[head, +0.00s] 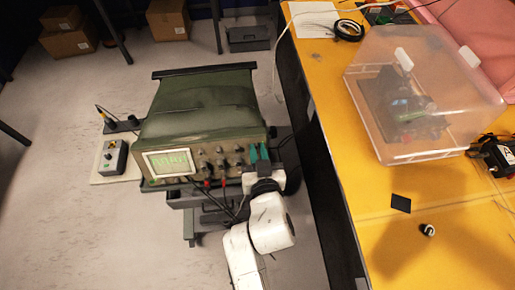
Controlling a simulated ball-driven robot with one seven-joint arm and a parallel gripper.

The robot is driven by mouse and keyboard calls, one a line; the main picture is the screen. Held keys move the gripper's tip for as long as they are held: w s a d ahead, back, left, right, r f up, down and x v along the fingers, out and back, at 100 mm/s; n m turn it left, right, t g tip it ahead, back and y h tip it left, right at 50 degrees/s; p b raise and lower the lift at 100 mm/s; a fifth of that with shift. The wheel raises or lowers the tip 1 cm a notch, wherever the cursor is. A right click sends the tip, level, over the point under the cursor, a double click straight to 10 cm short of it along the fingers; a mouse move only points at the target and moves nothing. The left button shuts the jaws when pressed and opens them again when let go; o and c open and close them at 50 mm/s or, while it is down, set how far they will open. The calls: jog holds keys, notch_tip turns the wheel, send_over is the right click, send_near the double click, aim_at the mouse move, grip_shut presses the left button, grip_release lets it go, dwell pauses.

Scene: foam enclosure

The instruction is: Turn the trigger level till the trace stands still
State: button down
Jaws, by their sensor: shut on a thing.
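A green oscilloscope (197,108) stands on a dark cart left of the yellow bench, its front panel facing me. Its small lit screen (169,162), at the panel's left, shows a green trace of several peaks; one frame cannot tell whether it drifts. Several knobs (220,164) sit right of the screen. My gripper (259,154), with teal fingers, is at the panel's right end. It is shut on a knob there, which the fingers hide; its label is too small to read. My white arm reaches up from below.
Leads hang from red plugs (207,184) close left of my gripper. The yellow bench (330,105) stands close on the right, bearing a clear plastic box (425,95). A grey control box (112,158) is on the left. Cardboard boxes (68,32) stand at the back. Floor on the left is open.

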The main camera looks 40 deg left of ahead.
jog(key=n+p, duration=0.3)
jog(key=n, duration=0.2)
jog(key=shift+r, duration=0.2)
jog(key=shift+n, duration=0.4)
jog(key=shift+a, duration=0.1)
jog(key=c, duration=1.1)
grip_release()
jog(key=shift+f, duration=0.1)
jog(key=v, duration=1.1)
jog(key=shift+w+p, duration=0.15)
jog(key=shift+p, duration=0.15)
